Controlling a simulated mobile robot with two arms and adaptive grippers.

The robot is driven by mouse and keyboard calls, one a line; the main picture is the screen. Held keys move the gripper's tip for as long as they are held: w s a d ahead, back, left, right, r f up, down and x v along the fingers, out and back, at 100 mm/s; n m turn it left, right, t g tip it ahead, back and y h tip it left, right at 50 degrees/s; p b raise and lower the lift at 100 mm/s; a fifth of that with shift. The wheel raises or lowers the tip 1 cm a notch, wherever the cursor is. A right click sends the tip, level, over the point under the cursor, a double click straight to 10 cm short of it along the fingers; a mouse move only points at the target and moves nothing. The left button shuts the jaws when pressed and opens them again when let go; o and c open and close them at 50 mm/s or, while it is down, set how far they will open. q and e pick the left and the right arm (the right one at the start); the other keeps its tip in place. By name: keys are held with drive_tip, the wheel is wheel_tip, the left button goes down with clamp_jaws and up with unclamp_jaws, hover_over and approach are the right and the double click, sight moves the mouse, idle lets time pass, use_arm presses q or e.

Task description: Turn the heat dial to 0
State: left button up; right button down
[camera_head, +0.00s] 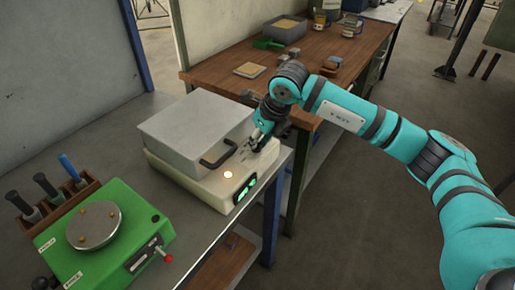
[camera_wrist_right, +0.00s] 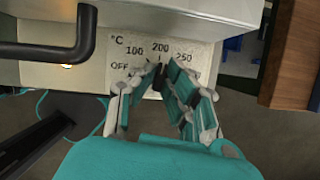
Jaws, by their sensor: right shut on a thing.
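The furnace (camera_head: 200,125) is a grey box with a black handle, set on a cream base on the metal bench. My left gripper is out of view.
A black handle (camera_wrist_right: 75,35) juts out left of the fingers. A green device (camera_head: 125,225) and a tool rack (camera_head: 50,210) stand left; a wooden table (camera_head: 225,70) stands behind.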

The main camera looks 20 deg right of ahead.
drive_tip(key=n+g+y+b, duration=0.1)
drive_tip(key=n+b, duration=0.1)
drive_tip(key=n, duration=0.1)
drive_tip(key=shift+d+f+n, duration=0.1)
drive_tip(key=shift+f+n, duration=0.05)
drive_tip(key=shift+n, duration=0.25)
drive_tip(key=n+g+y+b, duration=0.1)
drive_tip(key=n, duration=0.2)
drive_tip(key=shift+w+n+b, duration=0.15)
drive_tip(key=shift+n+b, duration=0.15)
drive_tip(key=shift+b, duration=0.1)
drive_tip(key=n+g, duration=0.2)
drive_tip(key=n, duration=0.3)
drive_tip(key=shift+w+b, duration=0.1)
drive_tip(key=shift+b, duration=0.3)
drive_tip(key=shift+w+n+g, duration=0.1)
drive_tip(key=shift+n+g, duration=0.4)
drive_tip(key=shift+n, duration=0.85)
drive_tip(key=shift+n+g, duration=0.5)
drive_tip(key=shift+n, duration=0.85)
drive_tip(key=c, duration=1.4)
unclamp_jaws()
